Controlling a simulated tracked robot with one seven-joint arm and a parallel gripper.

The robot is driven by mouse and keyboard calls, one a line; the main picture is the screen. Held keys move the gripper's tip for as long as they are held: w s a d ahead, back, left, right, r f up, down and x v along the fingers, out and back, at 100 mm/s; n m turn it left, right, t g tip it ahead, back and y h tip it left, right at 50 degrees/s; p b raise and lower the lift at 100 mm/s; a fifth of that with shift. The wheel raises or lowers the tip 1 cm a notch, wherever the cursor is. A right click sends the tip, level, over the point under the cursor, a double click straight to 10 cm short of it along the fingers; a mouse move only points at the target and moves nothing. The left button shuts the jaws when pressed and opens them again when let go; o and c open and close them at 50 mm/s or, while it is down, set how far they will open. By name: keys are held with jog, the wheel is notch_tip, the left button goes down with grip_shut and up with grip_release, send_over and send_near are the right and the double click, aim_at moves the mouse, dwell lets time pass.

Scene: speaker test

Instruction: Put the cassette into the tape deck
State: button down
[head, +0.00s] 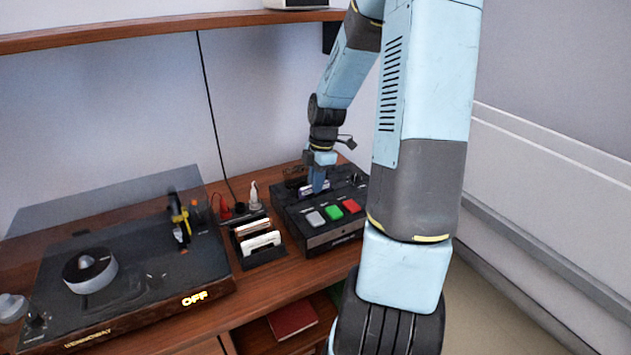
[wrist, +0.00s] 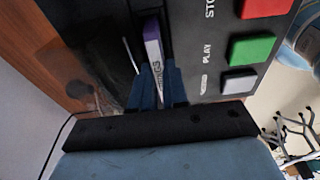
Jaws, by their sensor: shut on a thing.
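The black tape deck (head: 290,222) stands on the wooden surface, with grey, green and red buttons on its front top. In the wrist view its top (wrist: 202,50) shows "PLAY" beside the buttons. My gripper (head: 318,188) points down over the deck's top, behind the buttons. In the wrist view its blue fingers (wrist: 158,88) are shut on a white and purple cassette (wrist: 153,45). The cassette stands on edge at a narrow opening in the deck's top. How deep it sits there is hidden by the fingers.
A black rack (head: 262,258) with white cassettes stands left of the deck. A turntable (head: 130,285) with a raised clear lid and an "OFF" label is at the left. A shelf (head: 170,27) runs above. A red book (head: 292,320) lies below the surface.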

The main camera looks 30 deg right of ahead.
dwell(0.3)
jog(key=c, duration=0.7)
grip_release()
jog(key=shift+o, duration=0.2)
jog(key=shift+r, duration=0.1)
jog(key=shift+r, duration=2.45)
jog(key=s+a+r+m+t+h, duration=0.1)
jog(key=s+a+r+m+t, duration=0.1)
jog(key=s+a+r+m, duration=0.4)
jog(key=s+a+r+m+t, duration=0.3)
jog(key=s+a+r+m, duration=0.3)
jog(key=s+r+m, duration=0.6)
jog(key=s+r, duration=0.1)
jog(key=s, duration=0.2)
jog(key=shift+a+r+t+h, duration=0.2)
jog(key=shift+r+t+h, duration=0.1)
jog(key=shift+r+h, duration=0.1)
